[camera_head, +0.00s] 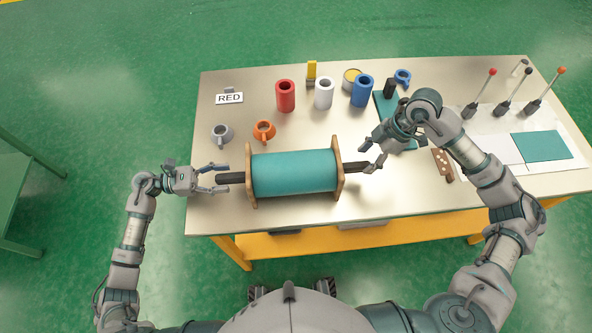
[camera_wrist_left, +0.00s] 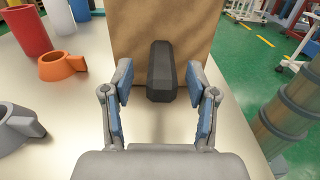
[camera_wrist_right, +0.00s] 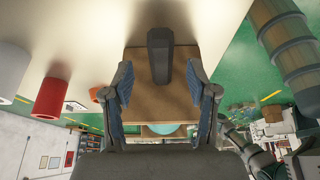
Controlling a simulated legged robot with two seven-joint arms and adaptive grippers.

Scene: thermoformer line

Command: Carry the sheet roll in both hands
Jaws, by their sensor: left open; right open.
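The sheet roll (camera_head: 294,173) is a teal cylinder between two wooden end plates, lying near the front edge of the table. A dark bar sticks out at each end. My left gripper (camera_head: 225,178) is open at the left bar (camera_head: 232,178); in the left wrist view the bar (camera_wrist_left: 162,72) lies between and ahead of the fingers. My right gripper (camera_head: 371,158) is open at the right bar (camera_head: 354,167); in the right wrist view this bar (camera_wrist_right: 160,55) shows between and beyond the fingers. Neither gripper is closed on a bar.
Levers (camera_head: 508,103) stand at right.

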